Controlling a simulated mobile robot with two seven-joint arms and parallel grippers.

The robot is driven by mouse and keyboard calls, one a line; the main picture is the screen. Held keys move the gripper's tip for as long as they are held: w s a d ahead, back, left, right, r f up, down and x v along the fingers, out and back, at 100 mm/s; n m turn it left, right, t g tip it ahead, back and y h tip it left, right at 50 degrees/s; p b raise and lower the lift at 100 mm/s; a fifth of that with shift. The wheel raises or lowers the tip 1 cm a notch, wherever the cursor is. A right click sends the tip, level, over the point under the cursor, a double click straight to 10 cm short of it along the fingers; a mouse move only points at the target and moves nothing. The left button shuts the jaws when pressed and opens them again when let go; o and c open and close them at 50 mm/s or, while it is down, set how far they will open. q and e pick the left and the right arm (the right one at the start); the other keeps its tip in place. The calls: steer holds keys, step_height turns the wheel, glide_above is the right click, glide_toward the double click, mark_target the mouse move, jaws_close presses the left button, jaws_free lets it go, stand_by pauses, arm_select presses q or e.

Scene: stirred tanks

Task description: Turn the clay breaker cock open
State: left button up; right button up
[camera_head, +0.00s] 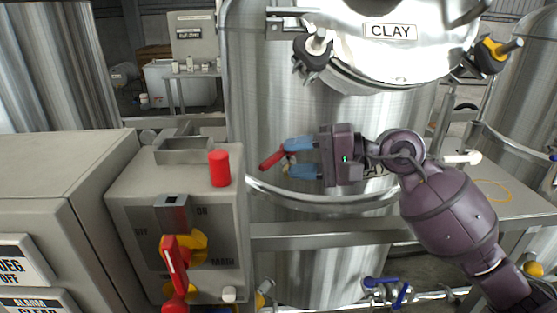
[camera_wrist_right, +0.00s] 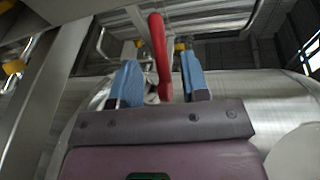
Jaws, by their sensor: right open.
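The clay tank (camera_head: 330,110) is the shiny steel vessel with the CLAY label (camera_head: 390,31) on its upper part. A red lever handle (camera_head: 271,160), which looks like the breaker cock's, shows at the tank's left front side. My right gripper (camera_head: 288,157) comes in from the right with its blue fingers apart beside this lever. In the right wrist view the red lever (camera_wrist_right: 160,50) runs lengthwise in the gap between the two fingers (camera_wrist_right: 157,80); I cannot tell whether either touches it. The cock's body is mostly hidden. My left gripper is not in view.
A grey switch box (camera_head: 135,210) with a red cylinder (camera_head: 219,168) on top and a red-yellow rotary handle (camera_head: 178,255) stands at left front. A metal rail (camera_head: 300,235) crosses below the arm. Blue-handled valves (camera_head: 385,288) sit low down.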

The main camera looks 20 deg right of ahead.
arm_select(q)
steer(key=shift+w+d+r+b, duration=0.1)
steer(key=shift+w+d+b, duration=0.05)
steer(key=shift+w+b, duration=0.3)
arm_select(e)
steer(key=v, duration=0.6)
steer(key=shift+d, duration=0.15)
steer(key=shift+s+r, duration=0.1)
steer(key=shift+r, duration=0.05)
